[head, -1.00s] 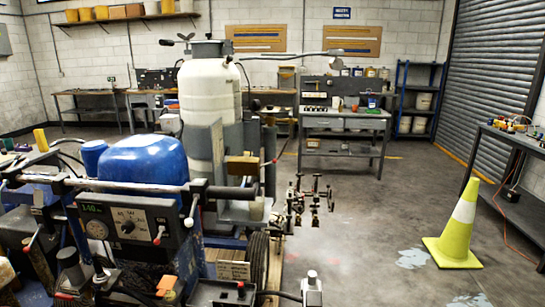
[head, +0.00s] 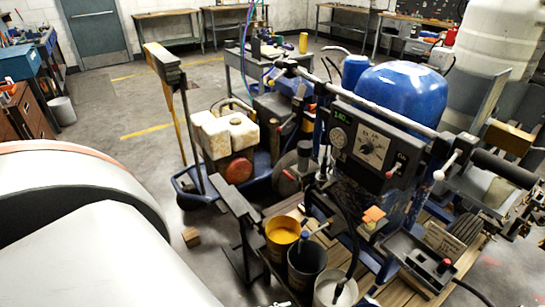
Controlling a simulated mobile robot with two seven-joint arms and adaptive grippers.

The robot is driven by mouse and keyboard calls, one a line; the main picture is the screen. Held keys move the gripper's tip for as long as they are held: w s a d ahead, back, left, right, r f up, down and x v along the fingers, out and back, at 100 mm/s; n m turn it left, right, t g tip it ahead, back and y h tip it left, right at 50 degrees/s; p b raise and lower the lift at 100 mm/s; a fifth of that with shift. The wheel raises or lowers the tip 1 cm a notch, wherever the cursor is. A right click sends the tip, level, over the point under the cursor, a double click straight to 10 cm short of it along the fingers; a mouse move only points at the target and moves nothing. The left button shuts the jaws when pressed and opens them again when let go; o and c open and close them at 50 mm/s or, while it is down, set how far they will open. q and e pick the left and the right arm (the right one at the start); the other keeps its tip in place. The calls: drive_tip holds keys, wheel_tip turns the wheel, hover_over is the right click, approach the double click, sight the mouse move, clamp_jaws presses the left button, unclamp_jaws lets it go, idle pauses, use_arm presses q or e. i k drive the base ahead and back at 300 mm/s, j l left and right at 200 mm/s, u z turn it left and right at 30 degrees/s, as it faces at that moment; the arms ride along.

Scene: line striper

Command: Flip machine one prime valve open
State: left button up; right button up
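A line striper with a blue rounded cover (head: 402,92) stands at the right of the head view. Its dark control panel (head: 362,150) carries a lit display, a round gauge (head: 338,137) and a dial. Another red-tipped lever (head: 290,175) is on the machine's left side. I cannot tell which lever is the prime valve, or whether it is open. A second, smaller machine with cream tanks (head: 228,132) and a blue frame stands behind, to the left. Neither gripper is in view.
A yellow bucket (head: 282,235), a dark bucket (head: 306,266) and a white bucket (head: 335,290) stand at the machine's front. A small wood block (head: 191,237) lies on the floor. Open floor (head: 110,115) stretches left, towards a door (head: 95,30). My own large pale parts fill the lower left.

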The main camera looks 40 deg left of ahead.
sight(291, 177)
drive_tip(key=i+j+u, duration=0.1)
drive_tip(key=j+u, duration=0.25)
drive_tip(key=i+j+u, duration=0.15)
drive_tip(key=u, duration=0.2)
drive_tip(key=i+j+u, duration=0.15)
drive_tip(key=u, duration=0.2)
drive_tip(key=i+j+z, duration=0.35)
drive_tip(key=j, duration=1)
drive_tip(key=i+j+z, duration=0.2)
drive_tip(key=j+z, duration=0.15)
drive_tip(key=j, duration=1.05)
drive_tip(key=j+z, duration=0.35)
drive_tip(key=j, duration=1.1)
